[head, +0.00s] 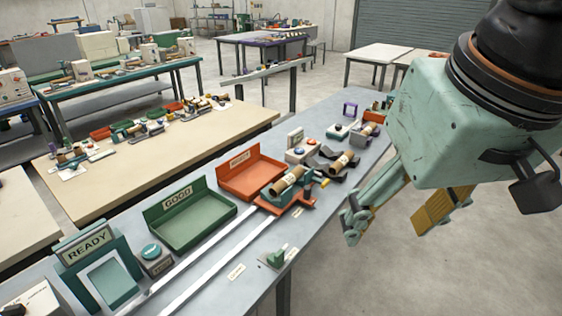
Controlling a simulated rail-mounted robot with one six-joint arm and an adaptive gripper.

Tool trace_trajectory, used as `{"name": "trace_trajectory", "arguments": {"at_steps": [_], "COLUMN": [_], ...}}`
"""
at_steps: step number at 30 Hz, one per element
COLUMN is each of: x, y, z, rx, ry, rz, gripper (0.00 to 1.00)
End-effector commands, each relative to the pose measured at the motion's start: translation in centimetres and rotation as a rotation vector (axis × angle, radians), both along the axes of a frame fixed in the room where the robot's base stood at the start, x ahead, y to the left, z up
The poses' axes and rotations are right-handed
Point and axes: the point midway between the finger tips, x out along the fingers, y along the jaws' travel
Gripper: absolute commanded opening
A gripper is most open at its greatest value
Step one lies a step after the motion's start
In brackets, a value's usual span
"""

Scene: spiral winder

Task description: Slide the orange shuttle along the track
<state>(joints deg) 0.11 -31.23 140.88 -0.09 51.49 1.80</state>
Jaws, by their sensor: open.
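The orange shuttle (297,205) sits at the right, far end of the track in the head view. A brown roll (287,180) lies at the back of the shuttle. The track is a pair of pale straight rails (215,270) running from the lower left up to the shuttle. My gripper (392,218) hangs at the right, beyond the bench's front edge in the picture. Its two fingers are spread with nothing between them, and it appears apart from the shuttle.
A green "GOOD" tray (152,214) and an orange-red tray (222,179) stand behind the track. A green "READY" stand (68,270) is at the left end. Rolls and fixtures crowd the bench right of the shuttle.

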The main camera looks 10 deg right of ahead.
Motion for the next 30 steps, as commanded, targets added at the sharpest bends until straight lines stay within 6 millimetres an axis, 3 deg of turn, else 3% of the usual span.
{"name": "trace_trajectory", "arguments": {"at_steps": [8,30], "x": [4.4,16.7], "y": [-0.1,-0.7], "z": [1.3,2.3], "rx": [0.015,0.052], "ry": [0.024,0.085], "rz": [-0.05,-0.191], "gripper": [0.31,0.31]}}
